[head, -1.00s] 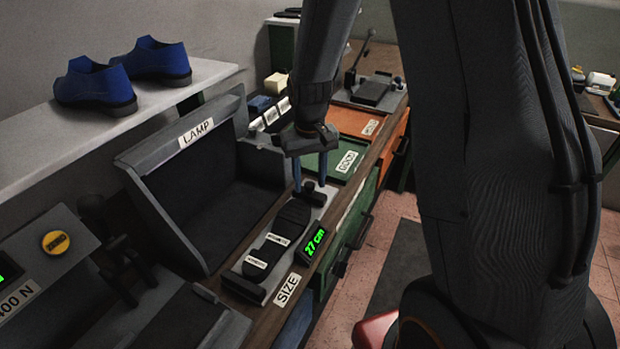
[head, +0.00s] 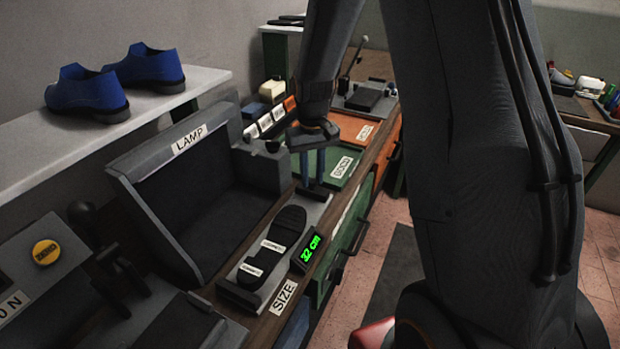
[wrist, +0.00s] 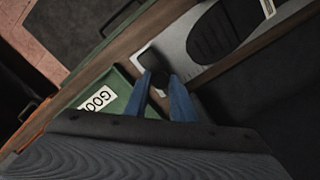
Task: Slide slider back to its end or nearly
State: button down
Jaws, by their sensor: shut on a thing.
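The size gauge (head: 240,291) is a grey plate with a dark shoe sole (head: 289,224) lying on it. Its green display (head: 307,249) reads 32 cm. The slider is at the far end of the gauge, mostly hidden by the fingers in the head view. In the wrist view the slider's dark block (wrist: 149,59) shows at the fingertips. My gripper (head: 312,182) has blue fingers pointing down and is shut on the slider. The fingers also show in the wrist view (wrist: 161,76). A gap lies between the sole and the slider.
The lamp box (head: 139,179) stands left of the gauge. The green GOOD bin (head: 330,160) lies just beyond the slider, with an orange bin (head: 355,128) further back. Blue shoes (head: 88,93) stand on the shelf. Open floor lies to the right of the bench.

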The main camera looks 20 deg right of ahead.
aim_at(313, 179)
jog(key=c, duration=1.5)
grip_release()
jog(key=shift+w+d, duration=0.25)
jog(key=shift+a, duration=0.1)
jog(key=shift+r, duration=0.1)
jog(key=shift+r, duration=0.25)
notch_tip(313, 179, up, 6)
jog(key=shift+f+b, duration=0.1)
jog(key=shift+b, duration=0.95)
jog(key=shift+r, duration=0.65)
jog(key=shift+s, duration=0.15)
